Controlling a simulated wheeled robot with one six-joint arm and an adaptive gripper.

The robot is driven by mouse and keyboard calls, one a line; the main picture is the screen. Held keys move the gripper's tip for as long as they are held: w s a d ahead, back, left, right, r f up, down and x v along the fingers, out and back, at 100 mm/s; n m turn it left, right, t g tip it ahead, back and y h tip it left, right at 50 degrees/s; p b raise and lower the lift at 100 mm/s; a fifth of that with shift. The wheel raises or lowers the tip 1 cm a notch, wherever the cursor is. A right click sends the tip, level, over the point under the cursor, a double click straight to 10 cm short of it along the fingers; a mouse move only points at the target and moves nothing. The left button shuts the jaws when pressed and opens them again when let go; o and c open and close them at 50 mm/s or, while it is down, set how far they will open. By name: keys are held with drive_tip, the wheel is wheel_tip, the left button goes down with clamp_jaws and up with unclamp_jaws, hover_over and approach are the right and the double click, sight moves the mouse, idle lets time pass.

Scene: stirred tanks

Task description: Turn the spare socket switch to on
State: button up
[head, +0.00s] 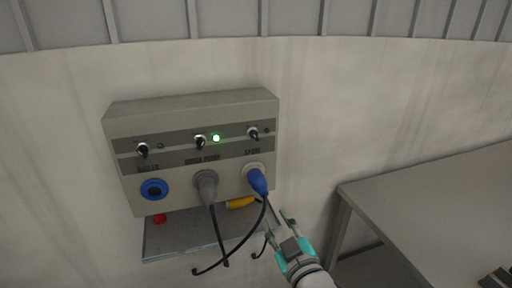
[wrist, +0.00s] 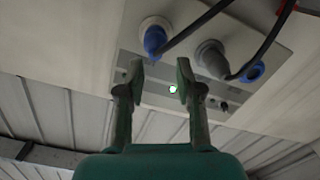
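The spare switch (head: 253,132) is a small dark knob at the right end of the grey socket box (head: 190,108), above the lettering SPARE. The small lamp beside it looks dark. Below it a blue plug (head: 257,182) sits in the spare socket; the plug also shows in the wrist view (wrist: 154,39). My gripper (head: 279,226) is open and empty, below and right of the box, apart from the switch. In the wrist view my gripper (wrist: 160,74) has its fingers spread before the box, which appears upside down.
The middle switch (head: 200,142) has a lit green lamp (head: 216,138) and a grey plug (head: 207,187) below. The left switch (head: 142,150) is above an empty blue socket (head: 154,189). Black cables hang over a metal shelf (head: 170,240) holding a yellow item (head: 240,202). A table (head: 430,205) stands right.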

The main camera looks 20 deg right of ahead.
drive_tip(key=n, duration=0.1)
approach(256, 138)
drive_tip(key=shift+t, duration=0.4)
drive_tip(key=w, duration=0.9)
drive_tip(key=shift+w+f, duration=0.3)
clamp_jaws()
